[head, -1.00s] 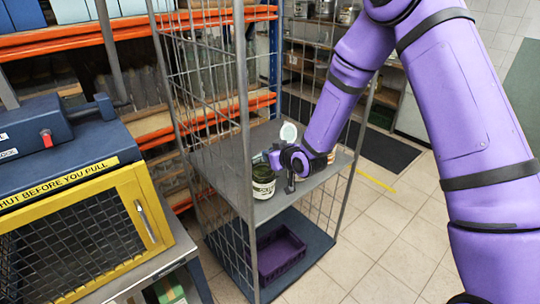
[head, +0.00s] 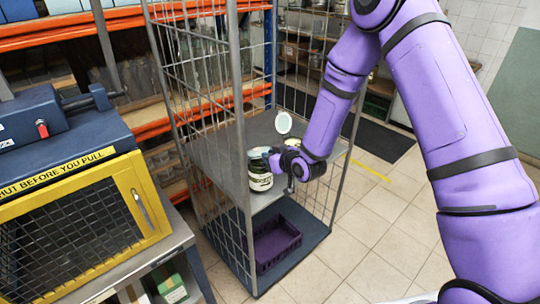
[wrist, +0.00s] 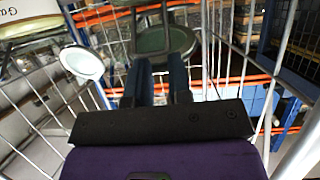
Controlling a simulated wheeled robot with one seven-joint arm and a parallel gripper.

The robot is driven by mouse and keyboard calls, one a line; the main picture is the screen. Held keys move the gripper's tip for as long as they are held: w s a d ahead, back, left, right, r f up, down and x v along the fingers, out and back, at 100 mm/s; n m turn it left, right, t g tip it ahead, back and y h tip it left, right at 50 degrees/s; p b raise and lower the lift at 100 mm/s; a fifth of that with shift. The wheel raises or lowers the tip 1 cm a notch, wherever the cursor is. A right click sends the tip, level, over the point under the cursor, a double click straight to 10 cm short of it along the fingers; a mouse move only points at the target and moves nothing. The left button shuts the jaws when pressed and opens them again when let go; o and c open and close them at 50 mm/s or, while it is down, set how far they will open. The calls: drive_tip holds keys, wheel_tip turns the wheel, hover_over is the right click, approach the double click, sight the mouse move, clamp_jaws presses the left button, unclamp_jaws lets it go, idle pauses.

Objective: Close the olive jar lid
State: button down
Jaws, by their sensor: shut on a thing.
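The olive jar (head: 260,175), dark glass with a white label, stands upright on the middle shelf of the wire cage trolley. A round pale lid (head: 283,122) stands on edge above and behind my gripper; I cannot tell from the head view which jar it belongs to. My gripper (head: 277,163) is beside the olive jar's upper right side. In the wrist view, my fingers (wrist: 156,85) are shut close to a round grey-green glass piece (wrist: 165,42), and the pale lid (wrist: 82,63) is at left. The exact contact point is hidden.
The cage trolley's mesh sides and posts (head: 242,130) stand close to the jar and arm. A purple crate (head: 277,245) sits on its bottom deck. A blue and yellow guarded machine (head: 80,215) is at left. Tiled floor (head: 370,240) is open at right.

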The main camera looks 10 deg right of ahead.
drive_tip(key=shift+s+f, duration=0.1)
drive_tip(key=c, duration=1)
unclamp_jaws()
drive_tip(key=shift+c, duration=0.2)
drive_tip(key=v, duration=1)
drive_tip(key=shift+s+d+r, duration=0.2)
drive_tip(key=shift+s, duration=0.05)
